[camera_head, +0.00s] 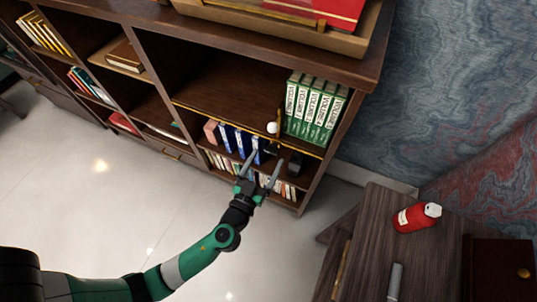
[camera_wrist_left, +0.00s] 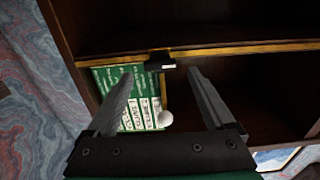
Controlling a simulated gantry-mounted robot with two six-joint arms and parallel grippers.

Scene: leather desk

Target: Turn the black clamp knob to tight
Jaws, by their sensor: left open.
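A small black part (camera_wrist_left: 160,60) with a pale mark sits on the gold shelf rail in the left wrist view; it looks like the clamp knob, but is too small to be sure. In the head view a dark part (camera_head: 271,149) shows at the rail, just beyond my left fingertips. A gold rod with a white ball (camera_wrist_left: 166,118) at its end runs from there; the ball also shows in the head view (camera_head: 272,128). My left gripper (camera_head: 266,158) is open, its fingers either side of the black part in the wrist view. I cannot tell whether they touch it.
Green volumes (camera_head: 315,108) stand on the shelf right of the rod. Blue books (camera_head: 238,142) and a black object (camera_head: 296,164) are below the rail. A dark wooden table (camera_head: 372,235) with a red bottle (camera_head: 416,217) stands at right. The shelf left of the rod is empty.

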